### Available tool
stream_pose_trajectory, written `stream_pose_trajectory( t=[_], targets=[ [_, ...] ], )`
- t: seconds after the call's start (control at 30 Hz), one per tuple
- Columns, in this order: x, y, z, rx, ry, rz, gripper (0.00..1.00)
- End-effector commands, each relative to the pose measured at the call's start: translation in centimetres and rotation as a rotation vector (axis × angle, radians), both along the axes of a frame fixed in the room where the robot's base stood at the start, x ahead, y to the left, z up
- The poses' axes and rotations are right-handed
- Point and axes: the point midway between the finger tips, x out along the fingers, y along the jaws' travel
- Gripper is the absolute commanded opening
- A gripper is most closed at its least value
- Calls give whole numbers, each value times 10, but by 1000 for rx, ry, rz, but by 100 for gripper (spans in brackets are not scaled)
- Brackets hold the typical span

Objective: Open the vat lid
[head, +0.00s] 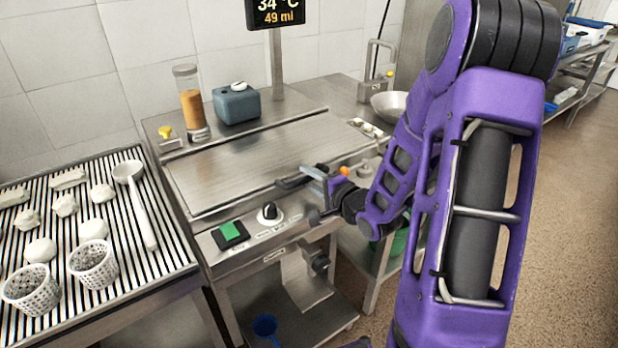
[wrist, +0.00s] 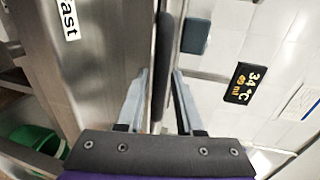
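The vat lid (head: 245,160) is a flat brushed-steel panel lying closed on top of the steel vat. A dark bar handle (head: 291,182) is at the lid's front right edge. My gripper (head: 314,179) is at this handle, near the lid's front right corner. In the wrist view my gripper (wrist: 162,72) has its two grey fingers apart, one on each side of the dark handle (wrist: 168,45). I cannot tell whether either finger touches it. My arm hides part of the vat's right side.
A draining table (head: 75,205) with white lumps, a ladle and two perforated baskets stands at left. The vat's front panel has a green button (head: 231,232) and black knob (head: 269,213). A jar (head: 191,105), blue-grey box (head: 237,106) and display post (head: 276,60) stand behind the lid.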

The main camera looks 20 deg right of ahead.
Motion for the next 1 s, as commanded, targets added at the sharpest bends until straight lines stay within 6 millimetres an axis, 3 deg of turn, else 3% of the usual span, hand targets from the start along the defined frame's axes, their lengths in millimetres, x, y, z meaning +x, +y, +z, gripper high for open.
stream_pose_trajectory(
  t=[0.03, 0.17, 0.2, 1.0],
  targets=[
    [0, 0, 0, 0, 0, 0, 24],
    [0, 0, 0, 0, 0, 0, 1],
    [0, 0, 0, 0, 0, 0, 0],
    [0, 0, 0, 0, -1, 0, 0]
  ],
)
